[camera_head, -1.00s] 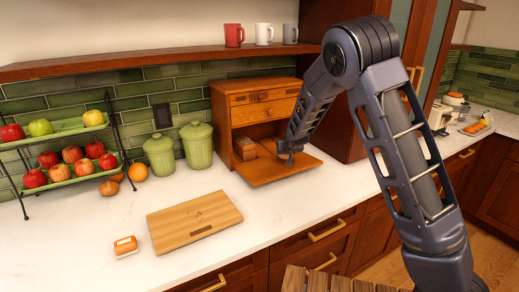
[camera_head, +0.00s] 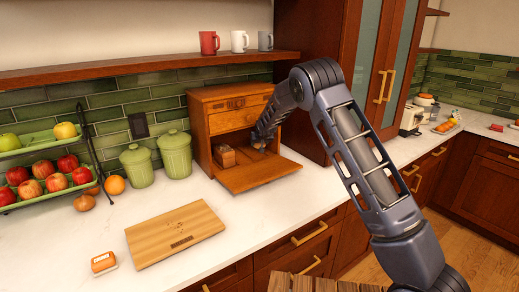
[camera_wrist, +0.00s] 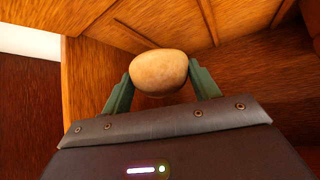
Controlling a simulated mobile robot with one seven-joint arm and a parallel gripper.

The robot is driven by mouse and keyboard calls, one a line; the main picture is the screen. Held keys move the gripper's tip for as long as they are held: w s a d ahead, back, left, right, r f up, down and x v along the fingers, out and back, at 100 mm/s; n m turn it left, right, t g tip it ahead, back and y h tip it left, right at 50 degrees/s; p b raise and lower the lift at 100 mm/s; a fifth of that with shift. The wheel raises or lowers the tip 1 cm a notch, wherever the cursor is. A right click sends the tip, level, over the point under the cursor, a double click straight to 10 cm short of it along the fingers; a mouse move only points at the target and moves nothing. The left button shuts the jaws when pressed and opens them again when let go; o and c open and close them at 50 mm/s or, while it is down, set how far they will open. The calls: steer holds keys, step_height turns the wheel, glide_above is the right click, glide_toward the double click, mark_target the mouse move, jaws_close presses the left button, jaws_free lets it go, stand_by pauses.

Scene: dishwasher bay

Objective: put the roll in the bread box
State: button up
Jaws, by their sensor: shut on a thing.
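The bread box (camera_head: 200,128) is a wooden cabinet on the counter against the green tiles. Its front door (camera_head: 258,178) is folded down flat. My gripper (camera_head: 260,144) reaches into its open lower compartment, on the right side. In the wrist view my gripper (camera_wrist: 160,88) is shut on the roll (camera_wrist: 160,70), a pale tan, rounded piece between the two green fingers. Wooden walls and floor surround it there. I cannot tell whether the roll touches the floor of the box. In the head view the roll is too hidden and small to make out.
A brown block-like item (camera_head: 226,157) sits in the compartment's left side. Green canisters (camera_head: 175,154) stand left of the box. A cutting board (camera_head: 175,233) and a small orange-and-white item (camera_head: 104,263) lie in front. A shelf with mugs (camera_head: 240,41) hangs above.

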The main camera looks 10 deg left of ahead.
steer(key=shift+w+a, duration=0.15)
steer(key=shift+w, duration=0.25)
steer(key=shift+f, duration=1.75)
steer(key=shift+s+f, duration=0.1)
steer(key=shift+f, duration=0.1)
steer(key=o, duration=1)
